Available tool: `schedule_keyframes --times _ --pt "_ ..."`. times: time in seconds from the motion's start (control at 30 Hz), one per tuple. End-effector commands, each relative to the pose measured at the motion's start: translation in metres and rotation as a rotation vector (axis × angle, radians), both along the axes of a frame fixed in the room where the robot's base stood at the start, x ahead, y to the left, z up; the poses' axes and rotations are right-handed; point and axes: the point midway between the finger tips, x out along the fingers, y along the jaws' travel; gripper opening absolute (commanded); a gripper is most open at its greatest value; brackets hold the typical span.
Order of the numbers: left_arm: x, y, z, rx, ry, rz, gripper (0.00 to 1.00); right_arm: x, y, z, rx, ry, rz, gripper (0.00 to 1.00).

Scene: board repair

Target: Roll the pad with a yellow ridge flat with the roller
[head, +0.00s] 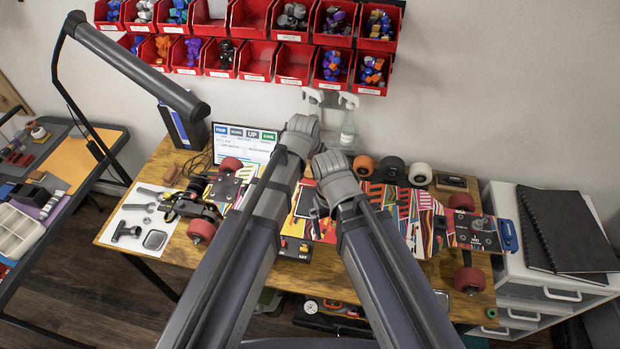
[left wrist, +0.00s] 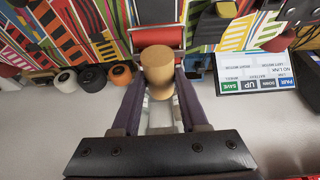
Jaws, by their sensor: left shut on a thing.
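In the left wrist view my left gripper (left wrist: 159,84) is shut on the wooden handle of the roller (left wrist: 157,60). Whether the drum touches the deck cannot be told. In the head view my left wrist (head: 300,138) hides its own fingers and the roller. My right wrist (head: 336,180) is beside it over the deck (head: 405,205); its finger opening is hidden. I cannot make out a pad with a yellow ridge.
A small screen (head: 246,143) stands at the back left of the table. Loose wheels (head: 391,170) and a clear bottle (head: 347,132) stand behind the deck. Tools lie on a white mat (head: 125,218) at left. Red bins (head: 275,60) hang on the wall. A white drawer unit (head: 506,250) is at right.

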Motion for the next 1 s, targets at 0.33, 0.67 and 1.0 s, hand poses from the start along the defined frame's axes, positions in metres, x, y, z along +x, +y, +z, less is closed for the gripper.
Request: schedule_keyframes --times 0.33,0.67,1.0 --pt "0.0 0.0 -0.023 0.0 0.0 0.0 0.0 0.0 0.0 -0.023 0.0 0.0 -0.001 1.0" --pt "0.0 0.0 -0.033 0.0 0.0 0.0 0.0 0.0 0.0 -0.033 0.0 0.0 -0.001 1.0" --pt "0.0 0.0 -0.058 0.0 -0.001 0.0 0.0 0.0 0.0 -0.058 0.0 0.0 -0.002 1.0"
